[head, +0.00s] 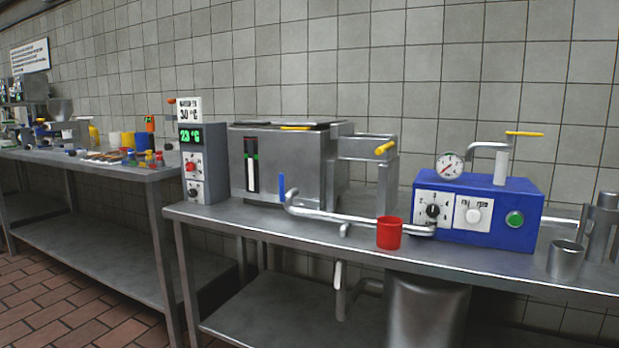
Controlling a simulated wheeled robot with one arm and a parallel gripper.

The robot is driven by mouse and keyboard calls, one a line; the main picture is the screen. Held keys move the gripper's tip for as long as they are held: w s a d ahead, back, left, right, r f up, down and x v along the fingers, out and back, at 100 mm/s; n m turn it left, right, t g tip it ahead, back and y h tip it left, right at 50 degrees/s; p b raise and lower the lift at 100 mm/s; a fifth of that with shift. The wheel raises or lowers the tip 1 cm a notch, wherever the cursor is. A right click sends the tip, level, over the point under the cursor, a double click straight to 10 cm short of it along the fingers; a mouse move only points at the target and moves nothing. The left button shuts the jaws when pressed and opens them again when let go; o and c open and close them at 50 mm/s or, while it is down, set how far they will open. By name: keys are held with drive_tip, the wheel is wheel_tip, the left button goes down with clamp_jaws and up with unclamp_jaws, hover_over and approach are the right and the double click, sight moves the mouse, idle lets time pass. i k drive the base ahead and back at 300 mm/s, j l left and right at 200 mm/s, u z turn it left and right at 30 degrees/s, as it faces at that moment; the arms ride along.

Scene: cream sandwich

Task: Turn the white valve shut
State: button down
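A blue machine box (490,212) stands on the right steel counter. On its front is a white knob (473,215) on a white panel, the only clearly white turning control I see. Its exact turn position is too small to read. Left of it is a black knob (432,211) on a dial plate, and right of it a green round button (515,219). On top are a round gauge (449,166) and a pale spout with a yellow lever (524,134). My gripper is not in view.
A red cup (389,233) stands near the counter's front edge, close to a low pipe (340,214) with a blue lever (281,186). A steel tank (290,165) and a control box (202,163) stand left. A metal cup (565,260) stands right.

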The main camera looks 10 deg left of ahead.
sight(338, 281)
drive_tip(key=i+l+u, duration=0.1)
drive_tip(key=u, duration=0.3)
drive_tip(key=i+l+u, duration=0.1)
drive_tip(key=u, duration=0.3)
drive_tip(key=i+l+u, duration=0.15)
drive_tip(key=u, duration=0.25)
